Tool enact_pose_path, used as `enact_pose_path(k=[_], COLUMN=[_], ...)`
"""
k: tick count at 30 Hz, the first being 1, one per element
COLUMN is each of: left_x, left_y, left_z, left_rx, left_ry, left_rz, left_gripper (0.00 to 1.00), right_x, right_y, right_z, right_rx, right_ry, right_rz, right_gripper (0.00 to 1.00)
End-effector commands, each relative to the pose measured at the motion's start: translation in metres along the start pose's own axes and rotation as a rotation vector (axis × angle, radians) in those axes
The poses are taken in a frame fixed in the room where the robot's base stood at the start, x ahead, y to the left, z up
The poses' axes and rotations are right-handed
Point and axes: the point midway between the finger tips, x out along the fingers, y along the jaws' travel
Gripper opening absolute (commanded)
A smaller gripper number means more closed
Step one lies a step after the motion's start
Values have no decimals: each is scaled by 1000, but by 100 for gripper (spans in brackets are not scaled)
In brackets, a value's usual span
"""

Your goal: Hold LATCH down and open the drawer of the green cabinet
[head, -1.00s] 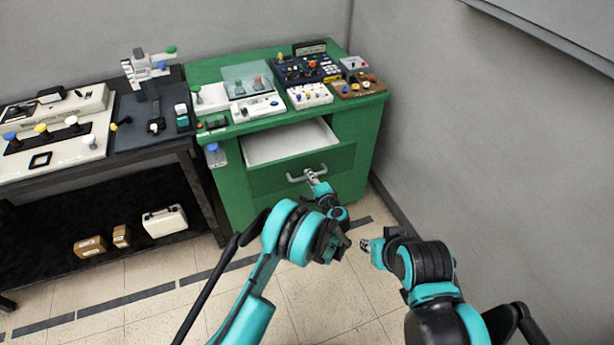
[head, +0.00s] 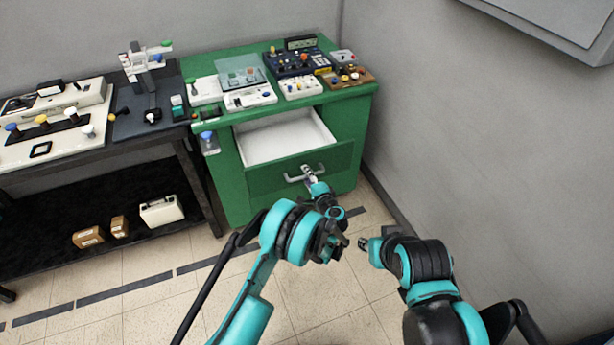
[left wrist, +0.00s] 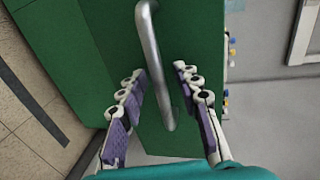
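The green cabinet (head: 226,190) stands ahead, with its drawer (head: 262,182) pulled out and its pale, empty-looking interior showing. A blue-capped fitting (head: 208,143) is on the cabinet's front, left of the drawer; I cannot read a LATCH label on it, and no gripper is at it. My left gripper (head: 313,179) is at the drawer's grey handle (head: 293,179). In the left wrist view, the handle bar (left wrist: 152,65) passes between the spread fingers of my left gripper (left wrist: 160,85), with gaps visible. My right gripper (head: 364,243) hangs in front of the cabinet, away from it; its finger opening is unclear.
Several control boxes and panels (head: 300,86) sit on the cabinet top. A dark bench (head: 90,158) with devices adjoins on the left, with boxes and a white case (head: 161,210) on its lower shelf. A grey wall (head: 450,130) bounds the right. Tiled floor lies in front.

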Motion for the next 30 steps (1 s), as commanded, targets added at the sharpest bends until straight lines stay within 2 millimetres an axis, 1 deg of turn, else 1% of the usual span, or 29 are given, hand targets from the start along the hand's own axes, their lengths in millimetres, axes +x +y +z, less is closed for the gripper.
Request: enact_pose_path(k=[5,8,11,18,21,25,30], left_x=[0,-6,-20,-72,-92,-110,-120], left_y=[0,0,0,0,0,0,0], left_z=[0,0,-2,-2,-1,-1,0], left_rx=[0,0,1,1,1,0,0], left_ry=[0,1,3,4,4,2,0], left_rz=[0,0,0,0,0,0,0], left_gripper=[32,32,32,32,32,32,32], right_x=[0,0,0,0,0,0,0], right_y=[0,0,0,0,0,0,0], right_z=[0,0,0,0,0,0,0], right_rx=[0,0,0,0,0,0,0], right_ry=[0,0,0,0,0,0,0], right_rz=[0,0,0,0,0,0,0], right_gripper=[32,32,32,32,32,32,32])
